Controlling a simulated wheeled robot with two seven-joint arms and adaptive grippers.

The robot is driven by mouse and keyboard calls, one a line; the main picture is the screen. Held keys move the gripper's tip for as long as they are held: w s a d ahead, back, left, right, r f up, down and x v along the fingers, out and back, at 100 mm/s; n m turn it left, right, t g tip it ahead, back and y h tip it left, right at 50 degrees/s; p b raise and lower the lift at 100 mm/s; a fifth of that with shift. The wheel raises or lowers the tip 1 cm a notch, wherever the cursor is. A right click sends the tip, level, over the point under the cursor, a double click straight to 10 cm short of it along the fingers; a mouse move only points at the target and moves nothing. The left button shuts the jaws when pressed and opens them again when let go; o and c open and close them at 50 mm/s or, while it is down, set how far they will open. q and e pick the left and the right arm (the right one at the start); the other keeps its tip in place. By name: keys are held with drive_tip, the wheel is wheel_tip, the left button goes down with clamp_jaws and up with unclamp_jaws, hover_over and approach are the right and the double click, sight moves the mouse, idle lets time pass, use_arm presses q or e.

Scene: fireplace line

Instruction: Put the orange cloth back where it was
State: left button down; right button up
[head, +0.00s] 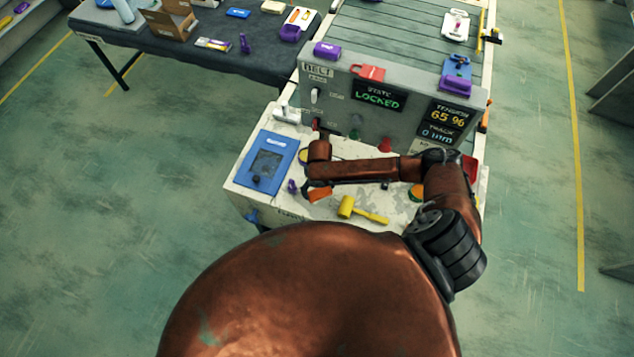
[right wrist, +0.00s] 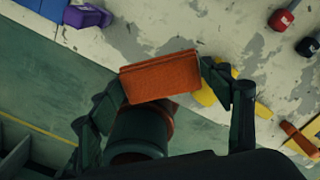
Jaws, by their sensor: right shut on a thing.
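The orange cloth (head: 319,195) is a small folded block near the front edge of the white worktop (head: 238,183). In the right wrist view the cloth (right wrist: 160,77) spans the gap between the two dark fingers. My right gripper (right wrist: 166,82) is shut on it, over the worktop's edge. In the head view the right gripper (head: 309,188) is small and partly hidden by its arm. I cannot tell whether the cloth touches the worktop. My left gripper is not in view.
A yellow mallet (head: 347,207) lies right of the cloth. A small purple item (head: 292,186) and a blue tray (head: 284,141) are to its left. The grey belt panel (head: 336,105) stands behind, reading LOCKED. A dark table (head: 195,58) stands at upper left.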

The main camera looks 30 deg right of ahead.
drive_tip(key=b, duration=0.5)
hover_over(319, 203)
drive_tip(key=shift+d+f, duration=0.15)
drive_tip(key=shift+f, duration=2.65)
drive_tip(key=shift+f+b, duration=1.2)
drive_tip(key=shift+f, duration=0.75)
drive_tip(key=shift+f, duration=0.2)
drive_tip(key=o, duration=0.7)
drive_tip(key=o, duration=0.6)
